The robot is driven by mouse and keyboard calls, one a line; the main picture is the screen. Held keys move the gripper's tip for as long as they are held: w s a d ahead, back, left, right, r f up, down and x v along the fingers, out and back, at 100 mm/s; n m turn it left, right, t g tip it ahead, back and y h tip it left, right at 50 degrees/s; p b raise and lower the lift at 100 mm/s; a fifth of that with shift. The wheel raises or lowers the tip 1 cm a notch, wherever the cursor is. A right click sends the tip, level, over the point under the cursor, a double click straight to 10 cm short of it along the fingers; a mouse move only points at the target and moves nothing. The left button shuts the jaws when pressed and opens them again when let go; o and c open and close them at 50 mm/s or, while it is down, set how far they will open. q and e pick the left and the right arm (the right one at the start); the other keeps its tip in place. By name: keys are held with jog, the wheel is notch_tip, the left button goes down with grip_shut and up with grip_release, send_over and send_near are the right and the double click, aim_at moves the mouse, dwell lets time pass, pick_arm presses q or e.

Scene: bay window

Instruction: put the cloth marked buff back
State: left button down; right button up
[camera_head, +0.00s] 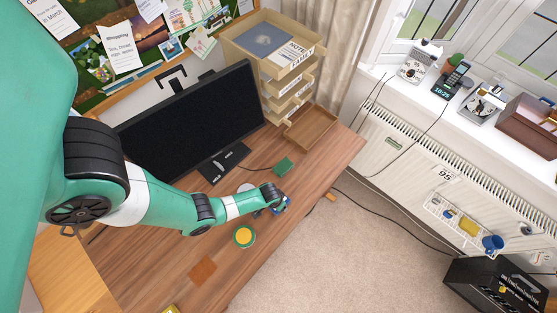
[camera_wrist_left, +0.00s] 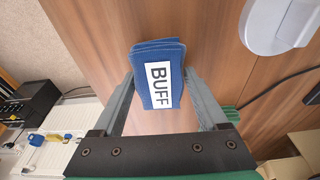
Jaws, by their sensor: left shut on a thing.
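The cloth marked BUFF is a folded blue pad with a white label. It shows in the left wrist view (camera_wrist_left: 158,78) between the two fingers of my left gripper (camera_wrist_left: 160,85), which is shut on it. In the head view only a small blue part of the cloth (camera_head: 284,208) shows at the gripper (camera_head: 277,207), over the right part of the wooden desk (camera_head: 160,262). I cannot tell how far it is above the desk. My right gripper is not in view.
A monitor (camera_head: 195,120) and a stack of wooden trays (camera_head: 275,85) stand at the back. A green block (camera_head: 283,165), a yellow-topped tin (camera_head: 244,237) and a brown square (camera_head: 202,272) lie on the desk. A wire basket (camera_head: 453,222) hangs on the radiator (camera_head: 400,150).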

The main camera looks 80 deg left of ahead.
pick_arm(q)
jog(key=shift+f, duration=0.2)
grip_release()
jog(key=shift+r, duration=0.1)
notch_tip(320, 180, up, 11)
jog(key=s+d+p, duration=0.1)
jog(key=s+p, duration=0.1)
jog(key=p, duration=0.8)
jog(key=shift+d+r, duration=0.15)
jog(key=shift+w, duration=0.1)
